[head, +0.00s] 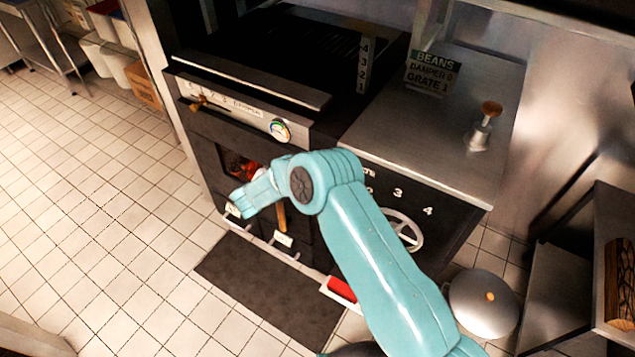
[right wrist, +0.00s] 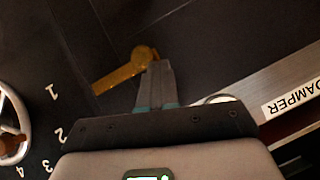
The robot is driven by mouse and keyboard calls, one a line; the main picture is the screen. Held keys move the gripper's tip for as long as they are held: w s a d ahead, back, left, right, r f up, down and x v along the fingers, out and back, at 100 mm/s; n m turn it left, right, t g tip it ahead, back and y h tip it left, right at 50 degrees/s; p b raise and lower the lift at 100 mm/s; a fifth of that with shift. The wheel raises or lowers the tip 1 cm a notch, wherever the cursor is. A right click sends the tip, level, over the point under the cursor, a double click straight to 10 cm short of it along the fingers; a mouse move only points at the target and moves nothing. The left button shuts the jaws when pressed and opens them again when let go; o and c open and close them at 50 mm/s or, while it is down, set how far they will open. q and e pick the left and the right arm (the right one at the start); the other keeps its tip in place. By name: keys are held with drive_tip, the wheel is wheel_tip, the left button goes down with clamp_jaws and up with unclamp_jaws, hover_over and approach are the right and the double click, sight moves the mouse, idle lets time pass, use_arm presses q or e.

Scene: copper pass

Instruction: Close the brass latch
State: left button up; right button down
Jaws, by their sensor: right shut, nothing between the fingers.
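The brass latch (right wrist: 122,74) is a short lever on a dark panel in the right wrist view. Its round pivot end is near the fingertips and its arm slants away to the lower left. A brown-gold bar that looks like it (head: 281,215) hangs below my right arm in the head view. My right gripper (right wrist: 159,68) is shut and empty, its tips right by the pivot end. I cannot tell whether they touch it. My left gripper is not in view.
The dark stove front has a glowing opening (head: 240,168), a gauge (head: 279,130) and a handwheel (head: 402,230). A DAMPER label (right wrist: 294,95) is right of the fingers. A mat (head: 265,290) and a lidded pot (head: 484,303) are on the floor. Tiled floor at left is clear.

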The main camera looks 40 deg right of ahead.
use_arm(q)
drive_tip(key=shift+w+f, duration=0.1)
use_arm(e)
drive_tip(key=shift+f, duration=0.15)
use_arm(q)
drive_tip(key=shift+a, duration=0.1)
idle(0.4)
